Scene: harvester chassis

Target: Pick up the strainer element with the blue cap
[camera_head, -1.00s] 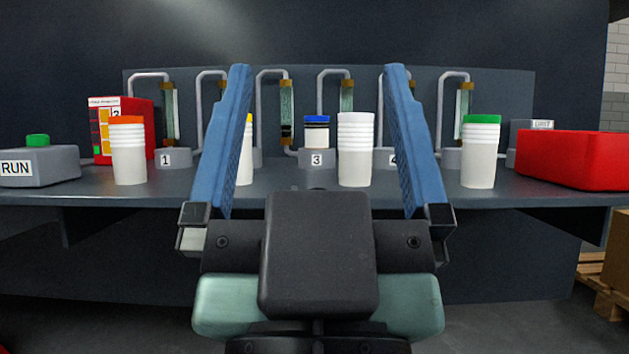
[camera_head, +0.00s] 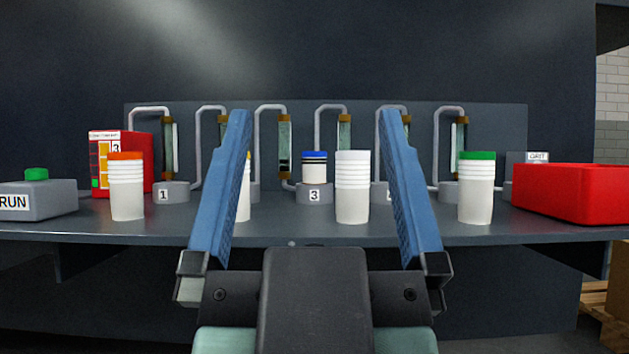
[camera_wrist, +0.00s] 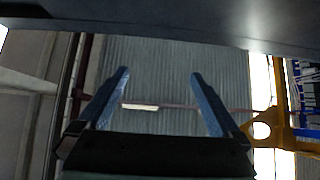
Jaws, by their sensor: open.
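The strainer element with the blue cap (camera_head: 314,168) stands upright on the grey base marked 3 (camera_head: 314,196), at the back of the bench in the head view. It is small, with a white body and a dark band under the cap. My gripper (camera_head: 316,113) is open and empty, its two blue fingers wide apart. In the picture the element lies between the fingers; the gripper looks nearer to the camera and not touching it. In the wrist view my gripper (camera_wrist: 160,73) shows open with nothing between the fingers, and the element is not visible.
A plain white cup stack (camera_head: 352,190) stands just right of the element, also between my fingers in the picture. Orange-topped (camera_head: 127,190) and green-topped (camera_head: 475,190) stacks stand farther out. A yellow-topped stack is partly hidden by the left finger. A red bin (camera_head: 580,195) is at right.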

